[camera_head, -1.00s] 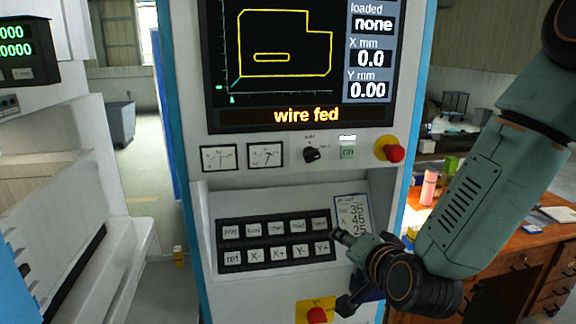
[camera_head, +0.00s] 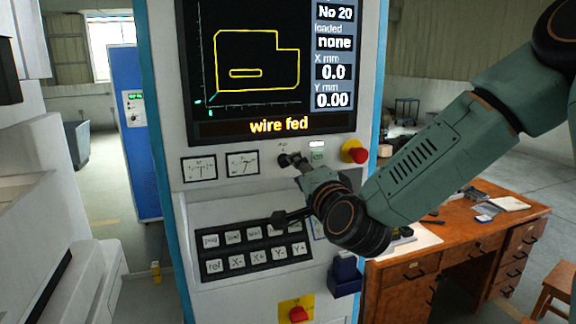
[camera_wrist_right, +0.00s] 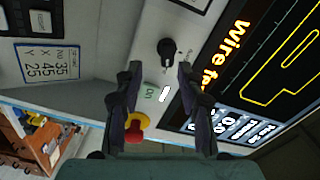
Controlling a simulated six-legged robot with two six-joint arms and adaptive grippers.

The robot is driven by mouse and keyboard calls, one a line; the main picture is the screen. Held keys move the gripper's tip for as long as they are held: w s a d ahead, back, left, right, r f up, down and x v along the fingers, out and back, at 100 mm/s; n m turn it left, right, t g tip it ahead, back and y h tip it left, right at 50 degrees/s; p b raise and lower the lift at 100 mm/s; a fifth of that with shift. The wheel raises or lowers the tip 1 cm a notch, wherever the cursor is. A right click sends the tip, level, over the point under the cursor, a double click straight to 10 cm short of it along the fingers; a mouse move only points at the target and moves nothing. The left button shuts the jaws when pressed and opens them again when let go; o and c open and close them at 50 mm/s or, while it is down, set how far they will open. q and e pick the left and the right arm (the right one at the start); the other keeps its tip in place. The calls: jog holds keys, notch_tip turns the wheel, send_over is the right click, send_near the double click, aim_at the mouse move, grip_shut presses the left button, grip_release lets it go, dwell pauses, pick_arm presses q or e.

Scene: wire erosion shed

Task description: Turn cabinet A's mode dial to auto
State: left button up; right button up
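Cabinet A's front panel (camera_head: 170,215) stands ahead, with a screen reading "wire fed". The black mode dial (camera_head: 283,159) is below the screen, right of two gauges. It also shows in the right wrist view (camera_wrist_right: 167,50) as a round black knob with tiny labels beside it; I cannot read which mode it points to. My right gripper (camera_head: 283,190) is close in front of the panel, partly over the keypad. In the right wrist view its two fingers (camera_wrist_right: 160,70) are spread and empty, with the dial just beyond the gap between the tips. My left gripper is not in view.
A lit button (camera_wrist_right: 164,93) and a red mushroom button on yellow (camera_head: 354,152) are right of the dial. The keypad (camera_head: 236,263) is below. A red switch on a yellow plate (camera_head: 298,314) is lower down. A wooden desk (camera_head: 470,235) stands at right.

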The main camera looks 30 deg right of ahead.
aim_at(289, 164)
jog(key=w, duration=0.3)
jog(key=shift+a+r+p, duration=0.3)
jog(key=shift+p, duration=0.1)
jog(key=shift+w+a+r, duration=0.2)
jog(key=shift+a, duration=0.2)
jog(key=shift+w+d+f, duration=0.2)
jog(key=shift+d+f, duration=0.05)
jog(key=shift+d, duration=0.25)
jog(key=shift+w+d+f, duration=0.2)
jog(key=shift+d, duration=0.35)
jog(key=shift+c, duration=0.6)
jog(key=shift+s+a+r, duration=0.15)
jog(key=shift+a, duration=0.3)
jog(key=shift+s+a+r, duration=0.1)
jog(key=shift+a+r, duration=0.05)
jog(key=shift+a, duration=0.25)
jog(key=c, duration=0.4)
jog(key=shift+c, duration=1)
jog(key=shift+d, duration=0.4)
grip_shut()
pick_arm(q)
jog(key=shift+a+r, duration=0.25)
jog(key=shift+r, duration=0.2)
pick_arm(e)
jog(key=shift+w+a, duration=0.1)
